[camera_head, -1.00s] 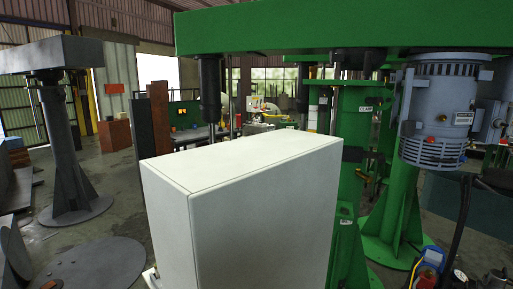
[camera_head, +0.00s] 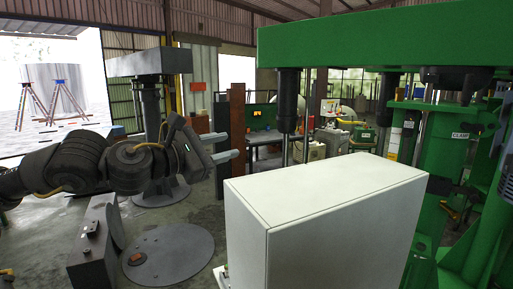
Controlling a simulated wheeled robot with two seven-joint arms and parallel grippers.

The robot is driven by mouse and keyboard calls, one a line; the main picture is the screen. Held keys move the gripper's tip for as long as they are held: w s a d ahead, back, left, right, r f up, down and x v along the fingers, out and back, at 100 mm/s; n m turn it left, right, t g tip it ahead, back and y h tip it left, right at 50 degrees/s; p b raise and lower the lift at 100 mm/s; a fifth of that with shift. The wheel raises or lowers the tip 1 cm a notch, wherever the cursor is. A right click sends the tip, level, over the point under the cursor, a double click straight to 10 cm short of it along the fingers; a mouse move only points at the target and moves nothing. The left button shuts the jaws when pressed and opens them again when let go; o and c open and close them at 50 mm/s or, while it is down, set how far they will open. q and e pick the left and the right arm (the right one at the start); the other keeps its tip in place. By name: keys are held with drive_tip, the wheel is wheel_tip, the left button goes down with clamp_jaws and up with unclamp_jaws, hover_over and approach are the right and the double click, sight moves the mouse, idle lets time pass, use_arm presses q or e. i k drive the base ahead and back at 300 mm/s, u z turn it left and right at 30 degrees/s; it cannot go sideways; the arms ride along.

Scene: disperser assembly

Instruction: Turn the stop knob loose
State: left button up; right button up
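I cannot make out the stop knob in this view. A large white cabinet (camera_head: 335,215) stands close in front, its top and two faces showing; a small part of a fitting (camera_head: 222,276) shows at its lower left edge. My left gripper (camera_head: 232,144) comes in from the left, held in the air left of and behind the cabinet's near corner in the picture. Its two light grey fingers point right, apart, with nothing between them. My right gripper is not in view.
A green machine with a thick overhead beam (camera_head: 400,38) and a green column (camera_head: 435,145) stands behind the cabinet. A grey stand (camera_head: 150,62), a round floor plate (camera_head: 170,255) and a dark grey block (camera_head: 97,245) are at left. Open floor lies between them.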

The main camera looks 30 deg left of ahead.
sight(409, 116)
drive_tip(key=z, duration=0.6)
drive_tip(key=i, duration=0.7)
drive_tip(key=z, duration=0.75)
drive_tip(key=i, duration=1.85)
drive_tip(key=u, duration=1.3)
drive_tip(key=i, duration=0.65)
drive_tip(key=u, duration=0.2)
